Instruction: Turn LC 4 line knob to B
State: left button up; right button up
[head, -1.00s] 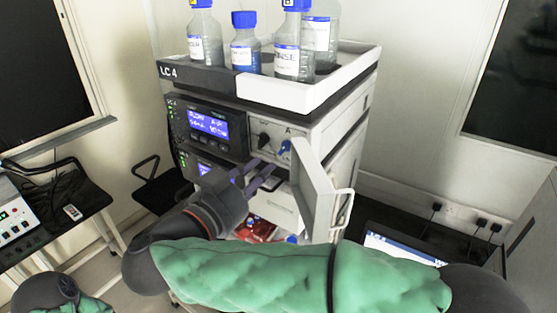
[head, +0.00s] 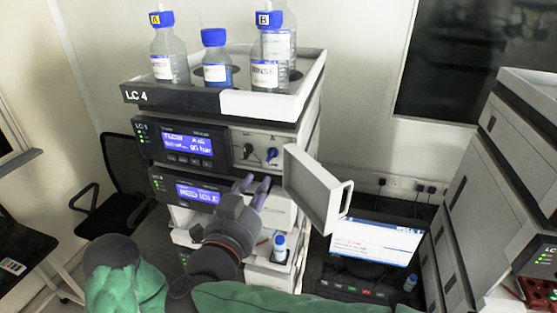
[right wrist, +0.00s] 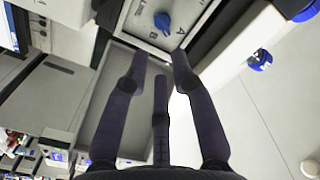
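The LC 4 stack (head: 170,94) stands in the middle of the head view. Its upper panel carries a blue knob (head: 271,154) and a black knob (head: 248,151) to its left. The blue knob also shows at the top of the right wrist view (right wrist: 163,22), with small letters around it; I cannot tell surely which letter it points to. My right gripper (head: 257,186) is open and empty, below the knobs and apart from them. Its fingers (right wrist: 158,72) are spread in the right wrist view, with the knob beyond their tips. My left gripper is not in view.
An opened grey door (head: 313,190) sticks out to the right of the knob panel, close to my right gripper. Bottles (head: 215,72) stand in the top tray (head: 313,78).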

aim_at(272, 155)
jog(key=p+x, duration=0.1)
jog(key=x, duration=0.8)
jog(key=shift+w+f+p, duration=0.1)
jog(key=shift+w+p, duration=0.2)
jog(key=shift+w, duration=0.05)
grip_shut()
